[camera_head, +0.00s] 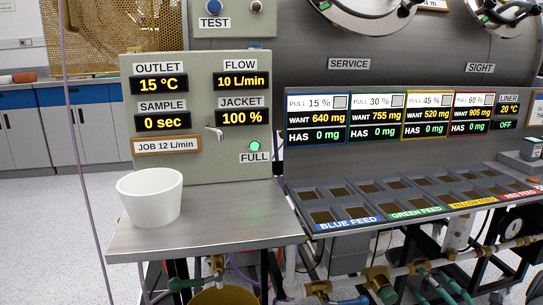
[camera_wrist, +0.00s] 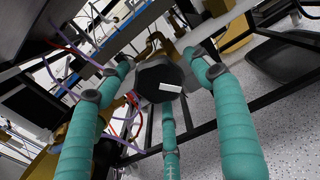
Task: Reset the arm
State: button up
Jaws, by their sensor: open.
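My gripper (camera_wrist: 157,62) shows in the wrist view, with long teal-wrapped segments and dark joints reaching up from the bottom edge. Its left and right sides stand apart, and it is open. I see nothing clearly held. A dark block (camera_wrist: 160,88) with a white label shows between the two sides; I cannot tell whether it is part of the gripper. In the wrist view the gripper is among pipes and dark frame bars below a bench. My arm and gripper do not show in the head view.
A white cup (camera_head: 151,198) stands on the steel bench (camera_head: 225,215) before the outlet panel (camera_head: 200,90). The feed tray (camera_head: 350,200) is at right. Pipes and valves (camera_head: 376,280) run below it. Speckled floor (camera_wrist: 285,125) is open at the wrist view's lower right.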

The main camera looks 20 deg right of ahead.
jog(key=s+a+p, duration=0.2)
jog(key=s, duration=0.8)
jog(key=a+f+g+y, duration=0.1)
jog(key=a+f+y, duration=0.3)
jog(key=a, duration=0.2)
jog(key=shift+s, duration=0.3)
jog(key=shift+a+r, duration=0.1)
jog(key=shift+a, duration=0.05)
